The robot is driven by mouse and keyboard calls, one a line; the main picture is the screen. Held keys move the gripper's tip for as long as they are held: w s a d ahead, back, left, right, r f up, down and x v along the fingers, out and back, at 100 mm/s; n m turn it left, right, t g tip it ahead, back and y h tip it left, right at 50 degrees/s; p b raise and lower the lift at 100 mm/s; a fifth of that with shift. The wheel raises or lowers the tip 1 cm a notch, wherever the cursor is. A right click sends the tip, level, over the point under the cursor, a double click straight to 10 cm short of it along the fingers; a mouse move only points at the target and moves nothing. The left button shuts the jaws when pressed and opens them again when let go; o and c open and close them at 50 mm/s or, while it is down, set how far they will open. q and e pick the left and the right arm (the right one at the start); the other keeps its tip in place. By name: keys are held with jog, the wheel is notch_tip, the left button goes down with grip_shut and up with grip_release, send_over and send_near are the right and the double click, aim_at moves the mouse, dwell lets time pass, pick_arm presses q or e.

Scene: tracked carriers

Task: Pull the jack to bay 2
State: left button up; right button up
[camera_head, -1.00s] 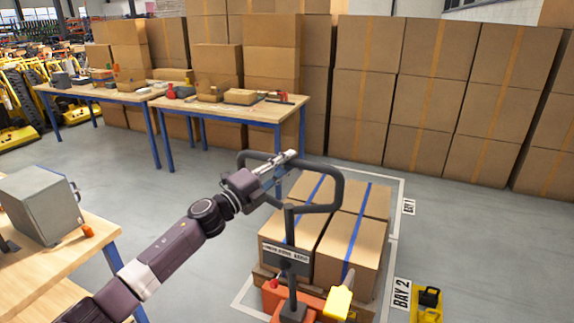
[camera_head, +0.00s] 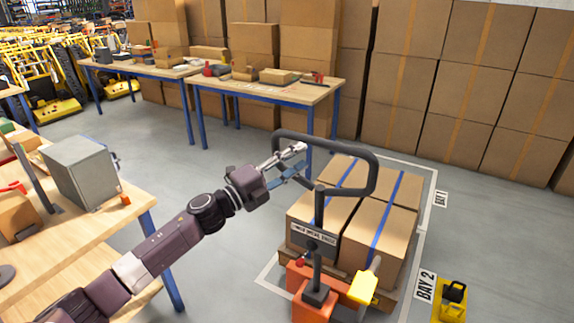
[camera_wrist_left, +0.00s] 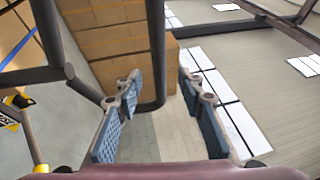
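The jack (camera_head: 312,302) is an orange pallet jack with a black loop handle (camera_head: 374,170) on an upright post. It stands under a pallet of brown boxes (camera_head: 373,240) with blue straps. My left gripper (camera_head: 296,161) is at the upper left corner of the loop. In the left wrist view the blue-padded fingers (camera_wrist_left: 160,90) are open and apart. The dark handle tube (camera_wrist_left: 156,45) shows between them and curves off behind the left finger; contact cannot be told. The BAY 2 sign (camera_head: 425,286) lies on the floor right of the load. My right gripper is out of view.
The BAY 1 sign (camera_head: 440,199) lies farther back. A yellow unit (camera_head: 452,301) stands by BAY 2. A wooden bench (camera_head: 95,240) is at left, close to my arm. Tables (camera_head: 265,92) and stacked cartons (camera_head: 480,90) line the back. Grey floor is open at right.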

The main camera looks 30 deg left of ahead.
pick_arm(q)
jog(key=shift+v, duration=1.65)
jog(key=s+a+f+n+g+y, duration=0.1)
jog(key=s+a+f+n+y, duration=0.2)
jog(key=f, duration=0.9)
jog(key=a+f+n+g+y, duration=0.2)
jog(key=f+n, duration=0.3)
jog(key=f, duration=0.6)
jog(key=s+a+f+n+g+y, duration=0.1)
jog(key=s+a+f+n+y, duration=0.2)
jog(key=f, duration=0.9)
jog(key=s+d+f+n+g+y, duration=0.1)
jog(key=s+f+n+g, duration=0.15)
jog(key=s+f, duration=0.6)
jog(key=s+d+f+n+g, duration=0.1)
jog(key=s+f+n+g, duration=0.3)
jog(key=f, duration=0.8)
jog(key=s+d+f+n+g, duration=0.1)
jog(key=s+d+f, duration=0.4)
jog(key=s, duration=0.7)
jog(key=s+d+f+n+g, duration=0.1)
jog(key=s+d+f+g, duration=0.2)
jog(key=s, duration=1)
jog(key=s+d+f+n+g, duration=0.2)
jog(key=s+d+f, duration=0.5)
jog(key=s, duration=0.6)
notch_tip(320, 180, down, 3)
jog(key=shift+s+r+g, duration=0.1)
jog(key=shift+s+g, duration=0.1)
jog(key=shift+g, duration=0.25)
